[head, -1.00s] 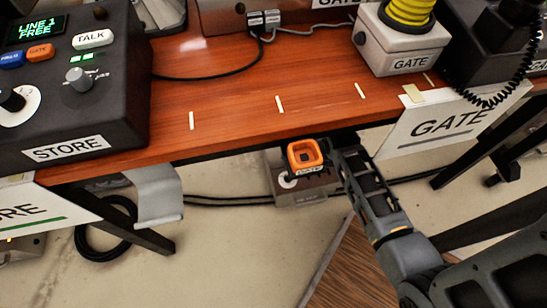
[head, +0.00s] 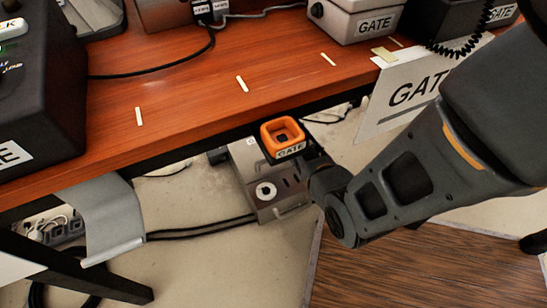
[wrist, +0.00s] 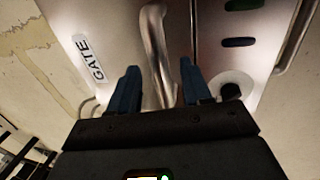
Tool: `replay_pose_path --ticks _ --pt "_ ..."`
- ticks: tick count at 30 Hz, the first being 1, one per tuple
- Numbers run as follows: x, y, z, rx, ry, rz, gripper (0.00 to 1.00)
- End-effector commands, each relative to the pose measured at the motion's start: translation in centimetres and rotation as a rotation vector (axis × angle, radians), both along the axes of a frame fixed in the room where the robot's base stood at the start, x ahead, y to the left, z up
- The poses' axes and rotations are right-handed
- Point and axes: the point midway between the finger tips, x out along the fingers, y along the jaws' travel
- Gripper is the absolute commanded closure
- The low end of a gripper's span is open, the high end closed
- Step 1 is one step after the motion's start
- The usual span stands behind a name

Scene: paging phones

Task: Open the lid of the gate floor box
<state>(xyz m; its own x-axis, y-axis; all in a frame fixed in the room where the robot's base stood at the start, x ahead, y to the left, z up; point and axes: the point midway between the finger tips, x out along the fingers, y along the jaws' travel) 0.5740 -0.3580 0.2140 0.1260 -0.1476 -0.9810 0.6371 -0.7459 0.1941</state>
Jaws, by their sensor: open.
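The grey metal gate floor box (head: 252,195) is on the floor below the desk's front edge. Its top shows a round white socket and dark slots. In the wrist view, a metal surface with a GATE label (wrist: 88,58) fills much of the picture. A bent metal handle (wrist: 157,50) stands out from it. My gripper (wrist: 158,84) is open, with its blue-grey fingers on either side of the handle. I cannot tell whether they touch it. In the head view my arm hides the fingers. The lid looks shut.
The wooden desk (head: 200,110) overhangs there. A grey bracket (head: 100,220) hangs at left, and black cables (head: 200,228) run along the floor.

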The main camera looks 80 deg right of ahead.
Motion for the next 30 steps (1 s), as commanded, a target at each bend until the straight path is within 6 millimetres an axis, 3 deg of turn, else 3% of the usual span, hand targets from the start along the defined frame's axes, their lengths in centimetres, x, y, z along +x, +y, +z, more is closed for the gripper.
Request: replay_pose_path --ticks 11,26,30 --pt "0.12 -0.11 -0.78 -0.001 -0.001 0.0 0.52" --pt "0.12 -0.09 -0.79 -0.001 -0.001 0.0 0.97" --pt "0.12 -0.09 -0.79 -0.001 -0.001 0.0 1.0"
